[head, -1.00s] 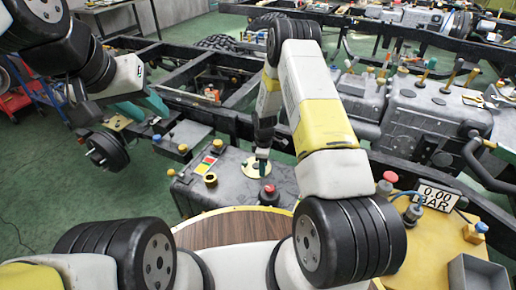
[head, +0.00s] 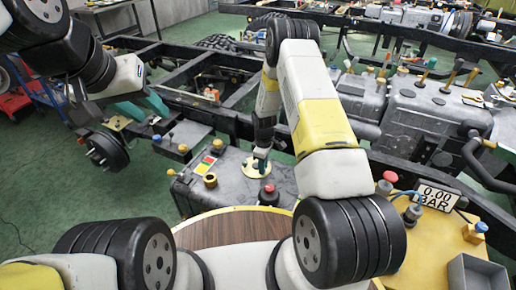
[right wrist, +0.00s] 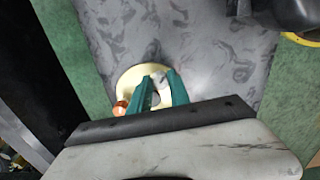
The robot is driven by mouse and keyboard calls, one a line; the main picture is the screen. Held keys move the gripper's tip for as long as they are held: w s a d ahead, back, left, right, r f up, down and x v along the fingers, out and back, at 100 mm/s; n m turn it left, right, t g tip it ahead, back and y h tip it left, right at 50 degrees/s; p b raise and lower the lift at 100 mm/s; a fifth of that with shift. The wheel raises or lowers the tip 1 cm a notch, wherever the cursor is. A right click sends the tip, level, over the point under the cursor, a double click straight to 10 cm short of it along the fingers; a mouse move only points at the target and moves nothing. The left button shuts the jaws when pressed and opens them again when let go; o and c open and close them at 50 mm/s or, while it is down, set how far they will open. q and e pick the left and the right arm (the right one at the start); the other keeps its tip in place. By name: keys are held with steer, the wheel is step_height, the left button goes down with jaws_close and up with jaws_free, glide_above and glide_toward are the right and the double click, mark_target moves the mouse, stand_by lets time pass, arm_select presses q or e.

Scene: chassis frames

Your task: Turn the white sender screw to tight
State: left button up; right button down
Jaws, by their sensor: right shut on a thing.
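The white sender screw (right wrist: 160,80) is a small pale piece on a round cream plate (right wrist: 133,76) on top of the grey tank (right wrist: 215,50). My right gripper (right wrist: 162,88) is shut on the screw from above, with one teal finger on each side. In the head view my right gripper (head: 261,161) stands over the cream plate on the tank (head: 230,175), and its fingers hide most of the screw. My left gripper (head: 142,108) is apart from the tank, by the chassis rail at the left, with its teal fingers spread and nothing seen between them.
A red button (head: 268,190), a yellow knob (head: 210,180) and a coloured label (head: 207,165) sit on the tank near my right gripper.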

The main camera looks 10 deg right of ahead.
steer(key=m, duration=0.5)
steer(key=shift+m, duration=0.3)
steer(key=m, duration=0.5)
steer(key=shift+a+m, duration=0.1)
steer(key=shift+m, duration=0.2)
steer(key=c, duration=1.2)
jaws_free()
steer(key=shift+r, duration=3.95)
